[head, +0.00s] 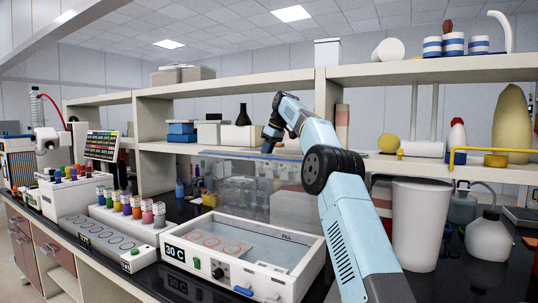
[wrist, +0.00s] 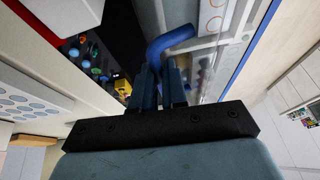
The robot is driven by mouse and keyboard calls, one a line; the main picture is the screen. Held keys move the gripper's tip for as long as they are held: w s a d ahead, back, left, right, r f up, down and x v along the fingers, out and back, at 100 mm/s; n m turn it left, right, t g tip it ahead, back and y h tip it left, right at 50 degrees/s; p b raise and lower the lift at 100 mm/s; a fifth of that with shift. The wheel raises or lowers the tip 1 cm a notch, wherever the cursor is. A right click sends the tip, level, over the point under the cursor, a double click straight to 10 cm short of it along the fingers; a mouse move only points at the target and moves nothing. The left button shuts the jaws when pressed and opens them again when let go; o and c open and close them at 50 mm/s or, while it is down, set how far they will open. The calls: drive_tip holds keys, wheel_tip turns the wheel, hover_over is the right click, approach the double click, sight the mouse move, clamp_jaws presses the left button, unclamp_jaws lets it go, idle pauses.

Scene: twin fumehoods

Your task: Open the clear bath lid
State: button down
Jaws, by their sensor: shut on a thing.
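The water bath (head: 252,292) is a white box with a "30 C" display on its front, standing on the bench. Its water and several ring shapes show from above. The clear lid (head: 245,190) stands raised, roughly upright, at the back of the bath, with a blue strip along its top edge. My gripper (head: 268,148) is at that top edge in the head view. In the wrist view my gripper (wrist: 160,82) is shut on the blue lid handle (wrist: 172,40), which curves up from between the fingers. The gripped part is hidden by the fingers.
A rack of colourful-capped tubes (head: 130,207) stands left of the bath. A white bin (head: 418,225) and a wash bottle (head: 488,238) stand to the right, beside my arm. A shelf (head: 220,150) with boxes and a dark flask runs behind the lid.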

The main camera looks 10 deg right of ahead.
drive_tip(key=shift+a+r, duration=0.15)
drive_tip(key=shift+a, duration=0.3)
drive_tip(key=c, duration=1.5)
unclamp_jaws()
drive_tip(key=shift+a, duration=0.1)
drive_tip(key=shift+c, duration=0.2)
drive_tip(key=o, duration=0.4)
drive_tip(key=shift+d, duration=0.2)
drive_tip(key=shift+d+r, duration=0.1)
